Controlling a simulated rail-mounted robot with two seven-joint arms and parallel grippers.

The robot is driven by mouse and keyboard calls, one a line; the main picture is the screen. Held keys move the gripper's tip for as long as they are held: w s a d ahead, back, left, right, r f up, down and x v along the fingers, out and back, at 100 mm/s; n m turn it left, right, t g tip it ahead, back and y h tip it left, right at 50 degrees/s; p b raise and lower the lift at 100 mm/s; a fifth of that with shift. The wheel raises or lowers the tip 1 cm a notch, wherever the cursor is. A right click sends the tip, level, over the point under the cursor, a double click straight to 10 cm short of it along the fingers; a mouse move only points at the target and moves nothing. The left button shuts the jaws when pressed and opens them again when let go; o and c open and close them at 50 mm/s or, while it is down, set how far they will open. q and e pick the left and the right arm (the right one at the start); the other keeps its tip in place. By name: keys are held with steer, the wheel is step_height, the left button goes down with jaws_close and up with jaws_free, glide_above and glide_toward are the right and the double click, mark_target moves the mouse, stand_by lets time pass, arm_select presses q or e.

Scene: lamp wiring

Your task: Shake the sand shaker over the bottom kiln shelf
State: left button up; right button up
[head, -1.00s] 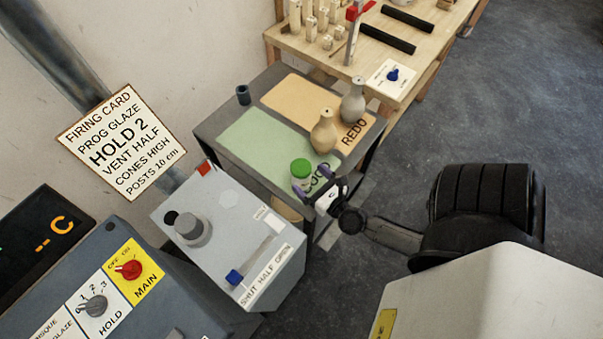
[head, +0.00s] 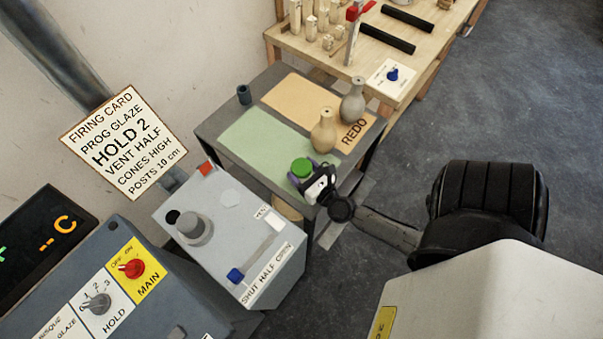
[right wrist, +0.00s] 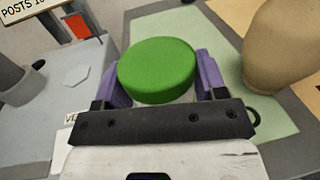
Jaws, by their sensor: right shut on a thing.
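The sand shaker (head: 302,168), a small jar with a green lid, is at the front corner of the green mat, by the grey table's edge. Its lid (right wrist: 158,70) fills the middle of the right wrist view. My right gripper (head: 307,178) is shut on it, with a purple finger on each side of the jar. The gripper hides most of the jar's body, and I cannot tell whether its base touches the table. No kiln shelf can be made out. My left gripper is not in view.
A tan vase (head: 323,136) and a grey vase (head: 353,105) stand close behind the shaker on the grey table (head: 215,125). A small dark cup (head: 244,94) is at its far left. A grey control box (head: 228,245) stands at the near left.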

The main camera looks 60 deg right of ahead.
mark_target(304, 168)
steer(key=c, duration=0.4)
steer(key=shift+r, duration=0.1)
steer(key=shift+r+p, duration=0.4)
steer(key=shift+r, duration=0.15)
steer(key=r, duration=0.1)
steer(key=r+p, duration=0.1)
steer(key=r, duration=0.1)
steer(key=shift+s+r+p, duration=0.2)
steer(key=shift+s+p, duration=0.1)
steer(key=shift+s, duration=0.05)
steer(key=s+a+r, duration=0.1)
steer(key=s+r, duration=0.5)
steer(key=s, duration=0.4)
steer(key=w+a+r+n+y, duration=0.5)
steer(key=w+a+r+y, duration=0.35)
steer(key=w, duration=0.25)
steer(key=w+a+r+n+y, duration=0.5)
steer(key=w+a+r+y, duration=0.3)
steer(key=w, duration=0.4)
step_height(304, 168, up, 21)
steer(key=a+p, duration=0.1)
steer(key=p, duration=2.6)
steer(key=shift+a+f+g+h+p, duration=0.2)
steer(key=shift+a+g+h+p, duration=0.1)
steer(key=shift+g+h+p, duration=0.15)
